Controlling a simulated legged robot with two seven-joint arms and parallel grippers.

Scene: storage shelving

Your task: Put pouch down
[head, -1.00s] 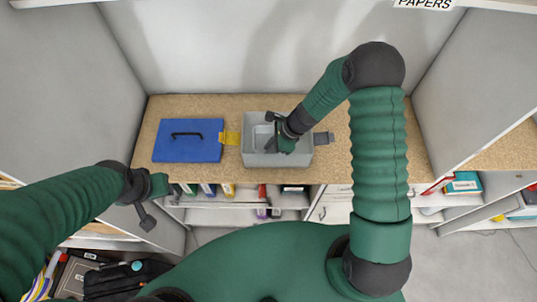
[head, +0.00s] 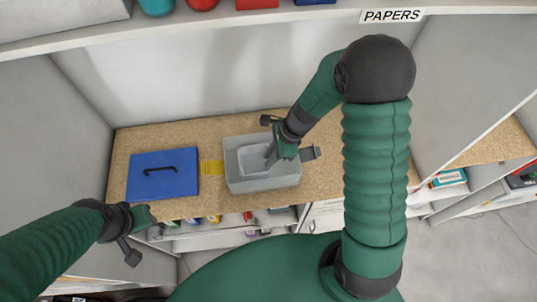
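A grey open-topped box (head: 262,184) stands on the wooden shelf board. A pale, rounded shape (head: 252,162) shows inside it; I cannot tell whether this is the pouch or the box's floor. No pouch can be made out clearly elsewhere. My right gripper (head: 270,138) reaches over the box's back right part, with one dark finger above the back rim and another inside the box. Its fingers are spread and nothing is clearly seen between them. My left gripper (head: 140,235) is empty, its fingers apart, in front of the shelf at the left.
A blue case with a black handle (head: 162,174) lies left of the box, with a yellow piece (head: 211,167) between them. A grey tab (head: 312,153) sticks out at the box's right. Side panels bound the shelf. An upper shelf carries a PAPERS label (head: 392,16).

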